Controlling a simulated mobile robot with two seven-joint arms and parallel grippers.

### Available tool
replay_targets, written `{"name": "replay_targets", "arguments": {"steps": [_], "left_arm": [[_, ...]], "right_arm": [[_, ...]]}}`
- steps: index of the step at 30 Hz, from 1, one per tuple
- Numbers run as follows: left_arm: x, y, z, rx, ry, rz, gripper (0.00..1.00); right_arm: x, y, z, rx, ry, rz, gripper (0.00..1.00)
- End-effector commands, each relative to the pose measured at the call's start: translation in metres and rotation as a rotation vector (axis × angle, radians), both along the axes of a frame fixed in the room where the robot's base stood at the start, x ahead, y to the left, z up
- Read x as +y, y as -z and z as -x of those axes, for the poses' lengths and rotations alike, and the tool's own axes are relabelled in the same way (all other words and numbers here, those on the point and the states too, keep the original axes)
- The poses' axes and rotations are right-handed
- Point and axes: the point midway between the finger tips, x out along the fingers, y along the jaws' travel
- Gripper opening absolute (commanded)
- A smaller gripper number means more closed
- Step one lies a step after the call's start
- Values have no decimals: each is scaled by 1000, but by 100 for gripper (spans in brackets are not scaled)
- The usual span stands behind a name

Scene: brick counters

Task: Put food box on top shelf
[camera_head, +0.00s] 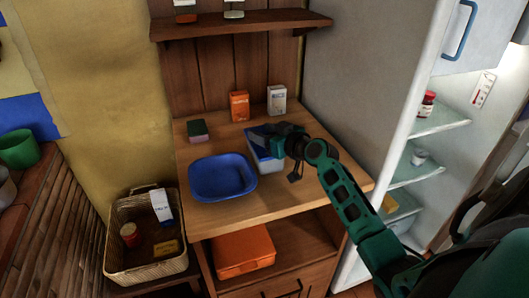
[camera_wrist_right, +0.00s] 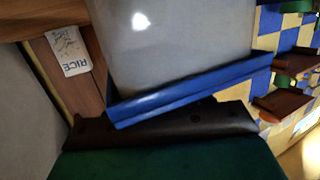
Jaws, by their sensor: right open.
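The food box (camera_head: 267,163) is a pale, translucent container with a blue lid, standing on the wooden counter right of a blue bowl. My right gripper (camera_head: 288,148) is open at the box's lid and right side and hides part of it. In the right wrist view the food box (camera_wrist_right: 180,45) fills the middle, its blue edge (camera_wrist_right: 190,92) running close along a dark gripper finger. I cannot tell whether they touch. The top shelf (camera_head: 255,22) is a wooden board on the back wall, above the counter. My left gripper is not in view.
The blue bowl (camera_head: 222,178), a green-and-pink sponge (camera_head: 197,130), an orange carton (camera_head: 239,106) and a white rice carton (camera_head: 277,99) stand on the counter. Two jars stand on the shelf, with bare room to their right. An open fridge (camera_head: 370,85) stands at right.

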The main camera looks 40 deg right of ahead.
Motion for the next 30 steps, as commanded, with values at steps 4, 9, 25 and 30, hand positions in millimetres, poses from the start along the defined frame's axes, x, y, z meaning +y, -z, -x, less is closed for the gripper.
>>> {"name": "replay_targets", "arguments": {"steps": [4,9,25,30], "left_arm": [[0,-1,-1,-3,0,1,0],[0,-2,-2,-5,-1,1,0],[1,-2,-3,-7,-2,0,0],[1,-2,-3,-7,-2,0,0]], "right_arm": [[0,0,0,0,0,0,50],[0,0,0,0,0,0,36],[0,0,0,0,0,-1,0],[0,-1,0,-2,1,0,0]]}}
